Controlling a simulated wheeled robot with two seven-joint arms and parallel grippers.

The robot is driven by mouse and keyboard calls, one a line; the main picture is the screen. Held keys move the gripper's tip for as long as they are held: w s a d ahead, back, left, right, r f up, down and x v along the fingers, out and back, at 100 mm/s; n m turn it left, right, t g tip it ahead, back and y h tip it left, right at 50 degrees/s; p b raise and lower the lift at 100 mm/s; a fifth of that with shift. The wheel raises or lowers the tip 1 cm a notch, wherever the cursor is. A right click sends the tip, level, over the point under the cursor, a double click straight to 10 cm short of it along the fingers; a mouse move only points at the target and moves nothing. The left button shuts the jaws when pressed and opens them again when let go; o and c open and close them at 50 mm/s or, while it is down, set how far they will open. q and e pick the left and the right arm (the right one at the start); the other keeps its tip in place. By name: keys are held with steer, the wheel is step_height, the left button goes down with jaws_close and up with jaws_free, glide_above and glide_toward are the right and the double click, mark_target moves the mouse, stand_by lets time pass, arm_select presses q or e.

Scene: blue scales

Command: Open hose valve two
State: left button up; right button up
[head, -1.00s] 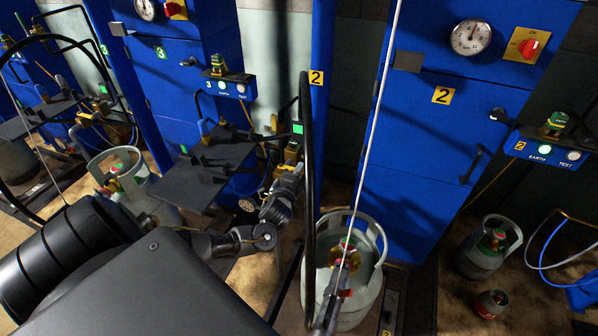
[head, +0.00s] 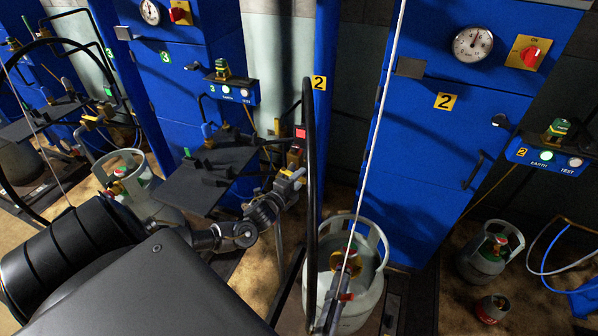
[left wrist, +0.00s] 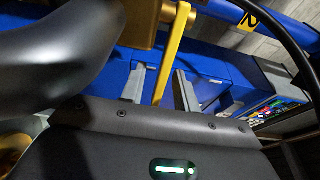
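The hose valve (head: 296,155) is on the blue post marked 2, with a red-lit indicator (head: 300,133) at its top. My left gripper (head: 293,180) is at the valve, just below its body. In the left wrist view, the two grey fingers (left wrist: 160,88) are apart. A yellow lever (left wrist: 171,60) runs between them, with a visible gap on at least one side. The yellow valve body (left wrist: 160,15) is at the top of that view, partly cut off. My right gripper is not in view.
A gas cylinder (head: 375,290) stands on scale two, with a hose fitting (head: 338,295) at its top. A black hose (head: 308,200) hangs in front of the post. Blue cabinet two (head: 425,150) is to the right. A dark shelf (head: 205,180) lies left of the gripper.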

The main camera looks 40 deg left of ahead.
arm_select(q)
steer(key=s, duration=1)
steer(key=shift+s+d, duration=0.35)
steer(key=shift+s, duration=0.05)
